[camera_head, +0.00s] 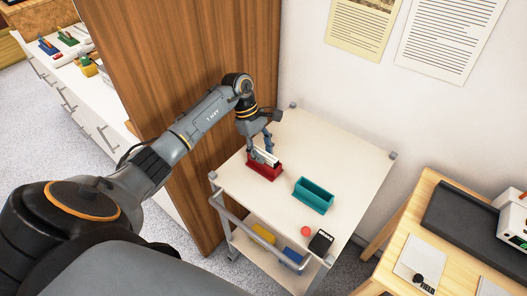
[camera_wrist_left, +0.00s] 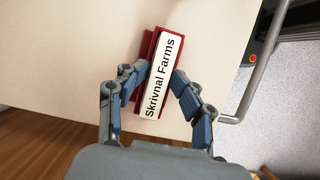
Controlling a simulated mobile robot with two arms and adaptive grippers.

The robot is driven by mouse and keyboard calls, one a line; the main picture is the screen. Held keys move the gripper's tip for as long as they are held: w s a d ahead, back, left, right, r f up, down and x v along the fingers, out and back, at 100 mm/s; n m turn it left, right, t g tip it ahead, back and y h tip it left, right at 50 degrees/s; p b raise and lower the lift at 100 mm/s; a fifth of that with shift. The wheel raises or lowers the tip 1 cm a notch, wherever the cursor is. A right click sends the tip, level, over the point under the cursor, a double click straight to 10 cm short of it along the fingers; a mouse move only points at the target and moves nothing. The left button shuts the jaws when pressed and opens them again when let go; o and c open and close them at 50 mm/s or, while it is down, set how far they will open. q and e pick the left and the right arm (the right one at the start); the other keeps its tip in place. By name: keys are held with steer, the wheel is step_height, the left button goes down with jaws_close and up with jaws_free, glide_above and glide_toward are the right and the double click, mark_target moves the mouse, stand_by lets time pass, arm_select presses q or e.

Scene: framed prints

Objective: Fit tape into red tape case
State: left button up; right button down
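The tape (camera_wrist_left: 162,78) has a white spine with the words "Skrivnal Farms". It is at the red tape case (camera_wrist_left: 146,46), lying along it and covering much of it in the left wrist view. In the head view the white tape (camera_head: 265,156) shows above the red case (camera_head: 264,172) on the cart top. How deep it sits is hidden. My left gripper (camera_wrist_left: 162,72) has a fingertip against each long side of the tape; it also shows in the head view (camera_head: 261,148), pointing down over the case. My right gripper is in neither view.
A teal case (camera_head: 314,195) stands to the right on the white cart top (camera_head: 340,150). A red round thing (camera_head: 305,231) and a black box (camera_head: 321,242) are near the cart's front corner. A wooden panel (camera_head: 185,60) stands close behind my left arm.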

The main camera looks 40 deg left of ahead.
arm_select(q)
steer(key=shift+a+r+p, duration=0.1)
steer(key=shift+r+p, duration=0.2)
steer(key=shift+p, duration=0.05)
steer(key=shift+a+r, duration=0.15)
steer(key=shift+r, duration=0.15)
steer(key=b+v, duration=0.2)
steer(key=v, duration=0.9)
steer(key=shift+r+b, duration=0.3)
steer(key=shift+b, duration=0.05)
